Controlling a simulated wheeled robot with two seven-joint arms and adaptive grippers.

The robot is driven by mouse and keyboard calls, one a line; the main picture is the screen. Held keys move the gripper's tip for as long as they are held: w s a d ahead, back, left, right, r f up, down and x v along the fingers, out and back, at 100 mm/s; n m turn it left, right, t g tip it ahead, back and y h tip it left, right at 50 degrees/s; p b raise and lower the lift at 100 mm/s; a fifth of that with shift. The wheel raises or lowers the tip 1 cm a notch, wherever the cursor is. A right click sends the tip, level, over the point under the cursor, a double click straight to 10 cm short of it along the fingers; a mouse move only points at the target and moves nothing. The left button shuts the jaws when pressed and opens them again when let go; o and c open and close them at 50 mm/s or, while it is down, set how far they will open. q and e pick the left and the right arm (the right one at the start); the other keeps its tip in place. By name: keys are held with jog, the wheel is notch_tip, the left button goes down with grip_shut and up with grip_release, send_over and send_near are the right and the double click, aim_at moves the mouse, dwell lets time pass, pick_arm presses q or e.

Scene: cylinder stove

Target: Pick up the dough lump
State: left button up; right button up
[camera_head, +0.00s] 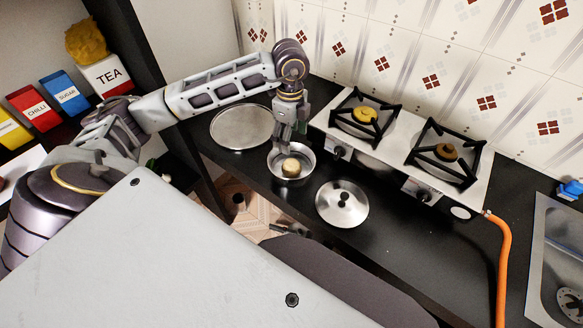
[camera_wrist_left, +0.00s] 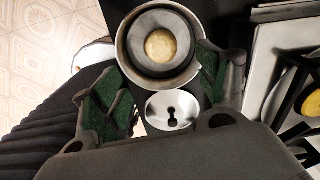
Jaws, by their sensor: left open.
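The dough lump (camera_head: 291,167) is a small round tan piece inside a steel pan (camera_head: 274,176) on the black counter. My left gripper (camera_head: 286,145) points down just above the pan, close over the lump. In the left wrist view the lump (camera_wrist_left: 161,45) lies in the round pan (camera_wrist_left: 125,45), beyond the open green-padded fingers of my left gripper (camera_wrist_left: 160,88). The fingers are spread wide with nothing between them.
A steel lid (camera_head: 328,211) with a dark knob lies in front of the pan. A round tray (camera_head: 239,127) is to its left. A two-burner stove (camera_head: 389,165) stands at right, with an orange hose (camera_head: 502,255). Labelled boxes (camera_head: 67,92) are at far left.

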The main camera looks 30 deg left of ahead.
pick_arm(q)
send_over(292, 168)
jog(key=shift+s+a+f, duration=0.1)
jog(key=shift+f, duration=2.05)
jog(key=shift+a+f, duration=0.1)
jog(key=shift+f, duration=2.05)
jog(key=shift+f, duration=0.15)
jog(key=shift+d+f+p, duration=0.15)
jog(key=shift+f, duration=1.1)
jog(key=shift+d+f+p, duration=0.1)
jog(key=shift+f+p, duration=0.05)
jog(key=shift+f, duration=1.05)
jog(key=c, duration=0.9)
